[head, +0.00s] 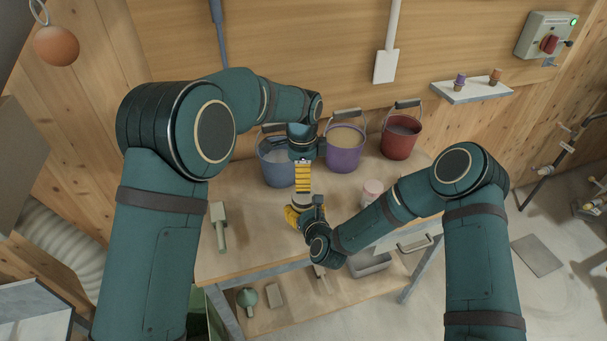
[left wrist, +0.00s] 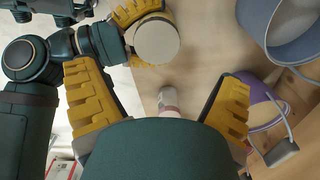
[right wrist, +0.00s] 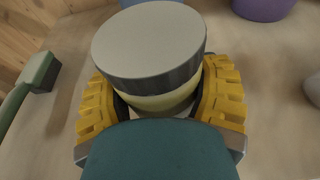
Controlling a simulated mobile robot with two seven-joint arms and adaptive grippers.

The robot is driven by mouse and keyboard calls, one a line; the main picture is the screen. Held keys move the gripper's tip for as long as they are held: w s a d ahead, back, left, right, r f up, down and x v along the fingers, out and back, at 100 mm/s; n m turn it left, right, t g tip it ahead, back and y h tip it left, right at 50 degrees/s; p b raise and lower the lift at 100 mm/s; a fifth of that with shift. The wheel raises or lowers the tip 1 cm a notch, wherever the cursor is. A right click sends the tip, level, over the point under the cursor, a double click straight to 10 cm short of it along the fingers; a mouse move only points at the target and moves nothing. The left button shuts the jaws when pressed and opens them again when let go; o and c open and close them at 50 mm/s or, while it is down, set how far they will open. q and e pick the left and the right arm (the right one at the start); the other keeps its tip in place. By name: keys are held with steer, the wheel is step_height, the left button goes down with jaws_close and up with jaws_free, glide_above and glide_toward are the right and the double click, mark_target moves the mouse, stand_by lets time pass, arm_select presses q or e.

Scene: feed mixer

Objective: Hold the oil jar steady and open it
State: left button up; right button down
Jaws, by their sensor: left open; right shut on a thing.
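The oil jar, with a wide pale lid and dark ribbed rim, stands upright on the workbench, its lid (right wrist: 150,42) on top and its yellowish body (right wrist: 160,103) below in the right wrist view. My right gripper (head: 298,214) is shut on the jar's body, yellow fingers on both sides under the lid. My left gripper (head: 303,182) is open and empty, pointing down above and just behind the jar. In the head view the jar is mostly hidden.
Blue (head: 276,172), purple (head: 344,155) and red (head: 401,137) buckets stand along the back of the workbench (head: 250,240). A small pinkish-white container (head: 373,189) stands right of the jar. The bench between scoop and jar is clear.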

mark_target(303, 196)
arm_select(q)
steer(key=m, duration=1)
steer(key=shift+s+d+f, duration=0.1)
steer(key=shift+s+f, duration=0.05)
steer(key=shift+f, duration=3.95)
steer(key=c, duration=1.3)
steer(key=shift+n, duration=1.6)
steer(key=o, duration=1.2)
steer(key=shift+o, duration=0.2)
